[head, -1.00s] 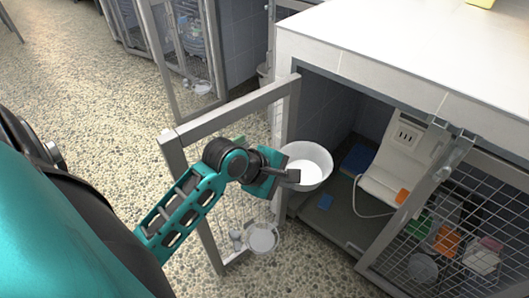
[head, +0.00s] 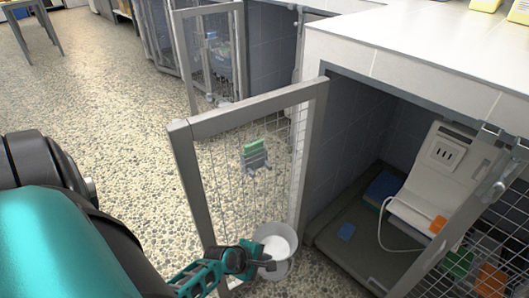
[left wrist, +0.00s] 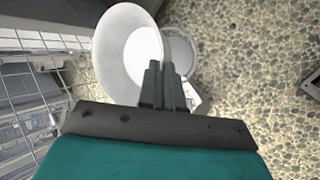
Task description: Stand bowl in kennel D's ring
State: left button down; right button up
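A white bowl (head: 279,242) is upright in the head view, low beside the open mesh door (head: 182,150). My left gripper (head: 264,262) is shut on its rim. In the left wrist view the bowl (left wrist: 118,50) fills the upper middle, with the gripper fingers (left wrist: 162,80) at its rim. A pale round ring (left wrist: 187,48) shows past the bowl's right side there, lower down; the bowl overlaps it in the picture and is not seated in it. In the head view the bowl mostly hides the ring. My right gripper is out of view.
The open kennel beside the door holds a dark mat (head: 345,262), a blue item (head: 384,186) and a white panel with a cable (head: 432,180). A white counter (head: 420,45) is above. Pebbled floor (head: 110,90) is clear at left.

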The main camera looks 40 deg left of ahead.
pick_arm(q)
notch_tip(320, 180, down, 11)
jog(key=b, duration=0.5)
jog(key=shift+r+b, duration=0.2)
jog(key=shift+b, duration=0.2)
jog(key=c, duration=1.3)
grip_release()
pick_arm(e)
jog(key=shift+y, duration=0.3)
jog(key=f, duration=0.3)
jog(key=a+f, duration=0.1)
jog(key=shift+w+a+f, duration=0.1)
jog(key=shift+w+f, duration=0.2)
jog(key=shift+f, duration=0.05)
